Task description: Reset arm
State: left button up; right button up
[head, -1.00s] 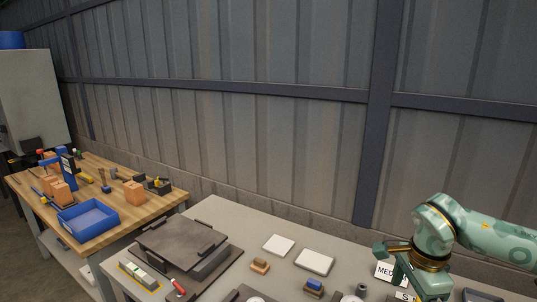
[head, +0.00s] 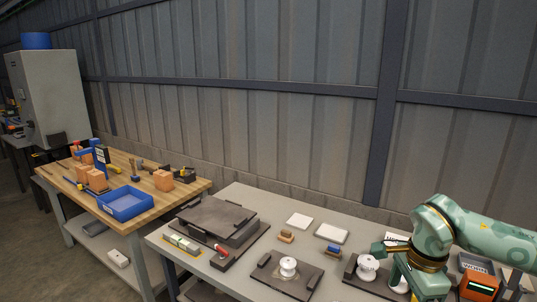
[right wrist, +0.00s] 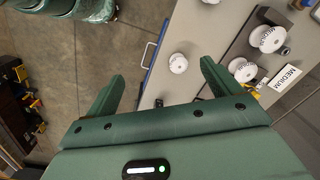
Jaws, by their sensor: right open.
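My right arm enters from the right in the head view, with its gripper (head: 400,290) at the bottom edge, above the grey table (head: 250,205). Its fingertips are cut off there. In the right wrist view the right gripper (right wrist: 160,85) has its two fingers wide apart with nothing between them. A white insulator (right wrist: 178,63) stands on the table beyond the fingers, apart from them. More white insulators, one (head: 288,266) on a dark plate and another (head: 367,266) close to my right arm, show in the head view. My left gripper is not in view.
A black stepped fixture (head: 215,222) sits at the table's left, with white pads (head: 331,234) behind. A wooden bench (head: 150,205) with a blue tray (head: 125,203) stands at left. An orange-fronted device (head: 480,285) is right of my arm. A corrugated wall closes the back.

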jog(key=w+a+f+m+t+y, duration=0.1)
jog(key=w+a+f+m+y, duration=0.1)
jog(key=a+f+m+y, duration=0.55)
jog(key=w+a+f+m+y, duration=0.2)
jog(key=a+m+y, duration=0.25)
jog(key=a, duration=0.55)
notch_tip(320, 180, down, 11)
jog(key=w+d+m+t, duration=0.1)
jog(key=d+m+t, duration=0.2)
jog(key=m+t, duration=0.75)
jog(key=s+d+f+m+g+h, duration=0.1)
jog(key=s+d+f+m+h, duration=0.2)
jog(key=s+f+m, duration=0.4)
jog(key=s+d+f+m+g+h+p, duration=0.1)
jog(key=s+d+f+m+h, duration=0.25)
jog(key=f+m, duration=0.35)
jog(key=s+d+f+m+g+h, duration=0.1)
jog(key=s+d+f+m+h, duration=0.25)
jog(key=s+f+m, duration=0.45)
jog(key=s+d+f+m+g+h, duration=0.1)
jog(key=s+f, duration=0.4)
jog(key=s, duration=0.9)
jog(key=s+d+f+m+g+h, duration=0.1)
jog(key=s+f+m+g, duration=0.3)
jog(key=s, duration=0.9)
jog(key=shift+s+d+f+m+g, duration=0.15)
jog(key=shift+s+f+m+g, duration=0.35)
jog(key=shift+g, duration=0.75)
